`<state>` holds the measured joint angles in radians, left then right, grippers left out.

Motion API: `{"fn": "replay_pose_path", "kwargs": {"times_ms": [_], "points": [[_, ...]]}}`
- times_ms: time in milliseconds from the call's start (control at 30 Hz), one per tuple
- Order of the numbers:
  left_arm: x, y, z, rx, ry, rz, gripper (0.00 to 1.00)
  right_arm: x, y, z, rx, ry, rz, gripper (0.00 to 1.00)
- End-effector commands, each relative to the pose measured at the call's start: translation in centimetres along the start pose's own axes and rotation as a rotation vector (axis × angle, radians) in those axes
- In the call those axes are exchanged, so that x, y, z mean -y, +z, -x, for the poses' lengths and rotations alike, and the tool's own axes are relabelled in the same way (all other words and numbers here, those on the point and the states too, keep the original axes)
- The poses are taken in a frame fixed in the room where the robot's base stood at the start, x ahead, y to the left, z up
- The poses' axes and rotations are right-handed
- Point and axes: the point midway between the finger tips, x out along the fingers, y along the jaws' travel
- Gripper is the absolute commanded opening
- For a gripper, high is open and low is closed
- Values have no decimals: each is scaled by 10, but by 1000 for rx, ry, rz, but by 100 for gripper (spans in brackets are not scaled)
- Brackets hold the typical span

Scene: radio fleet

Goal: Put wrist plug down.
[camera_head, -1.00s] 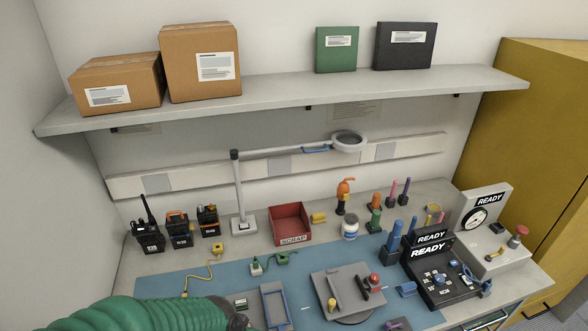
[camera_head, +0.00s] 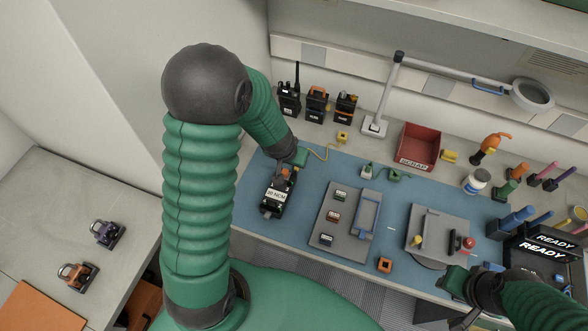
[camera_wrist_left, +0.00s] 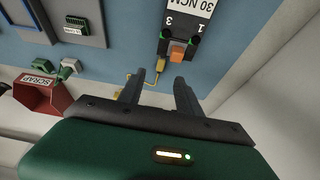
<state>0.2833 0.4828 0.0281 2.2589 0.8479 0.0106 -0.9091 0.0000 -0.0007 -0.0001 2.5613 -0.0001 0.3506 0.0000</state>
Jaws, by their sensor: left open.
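A small yellow plug (camera_wrist_left: 163,68) on a yellow cord, which looks like the wrist plug, sits against the near end of a black device labelled 30 NCM (camera_head: 278,193), beside an orange block (camera_wrist_left: 177,53). I cannot tell whether it touches the device. My left gripper (camera_wrist_left: 160,88) is open. Its two fingers stand apart around the space just in front of the plug, with nothing visibly held. In the head view my left gripper (camera_head: 288,166) is at the device's far end, partly hidden by my arm. My right gripper (camera_head: 457,297) is over the bench's front edge at lower right.
A yellow block (camera_head: 342,137) holds the cord's other end. Several radios (camera_head: 317,104) stand behind. A red scrap bin (camera_head: 420,146), a lamp stand (camera_head: 374,125) and a grey tray (camera_head: 340,222) stand to the right. The blue mat (camera_head: 255,228) has bare patches around the device.

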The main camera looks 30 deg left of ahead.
Motion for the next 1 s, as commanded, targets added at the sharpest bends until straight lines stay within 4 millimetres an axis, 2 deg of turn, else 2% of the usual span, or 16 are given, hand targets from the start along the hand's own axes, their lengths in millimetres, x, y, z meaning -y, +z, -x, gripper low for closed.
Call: {"fn": "replay_pose_path", "kwargs": {"times_ms": [33, 100, 267, 500, 600, 767, 833, 1000], "points": [[1, 2, -19, 4, 1, 3, 41, 0, 2, -9, -1, 0, 0, 32], [2, 1, -31, 4, 3, 3, 41, 0, 2, -11, -1, 0, 0, 32], [3, -1, -46, 2, 4, 2, 41, 0, 2, -13, -1, 0, 0, 32], [4, -4, -86, 2, 4, 3, 41, 0, 4, -18, -1, 0, 0, 32], [4, -5, -93, 2, 3, 2, 41, 0, 4, -18, -1, 0, 0, 32], [3, -6, -93, 1, 2, 0, 41, 0, 4, -18, -1, 0, 0, 32], [3, -6, -93, 1, 3, 0, 36, 0, 4, -18, -1, 0, 0, 32], [4, -6, -93, 0, 3, 1, 13, 0, 4, -18, -1, 0, 0, 32]]}}
